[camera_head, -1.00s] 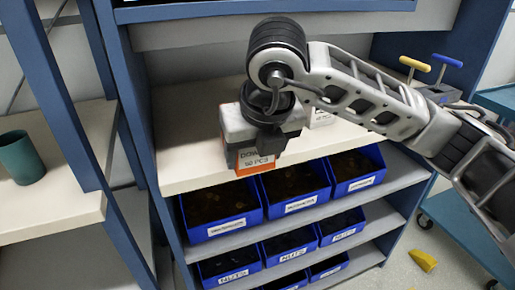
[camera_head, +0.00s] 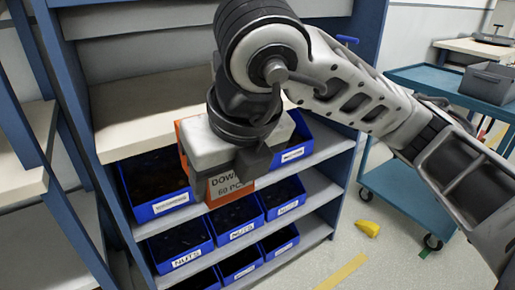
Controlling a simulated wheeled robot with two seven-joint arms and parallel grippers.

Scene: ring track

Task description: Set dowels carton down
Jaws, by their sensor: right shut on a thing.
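The dowels carton (camera_head: 229,184) is orange with a pale label reading "DOW…" and "60 PCS". My right gripper (camera_head: 226,168) is shut on it, dark fingers on its sides. It hangs in front of the blue shelf unit, over the blue bins in the picture, apart from the worktop (camera_head: 135,115). The gripper body and wrist hide the carton's upper part. My left gripper is not in view.
Blue bins (camera_head: 187,258) of small parts, some labelled "NUTS", fill the lower shelves. A teal trolley (camera_head: 400,200) with a grey bin (camera_head: 488,85) stands at right. A yellow object (camera_head: 367,228) lies on the floor.

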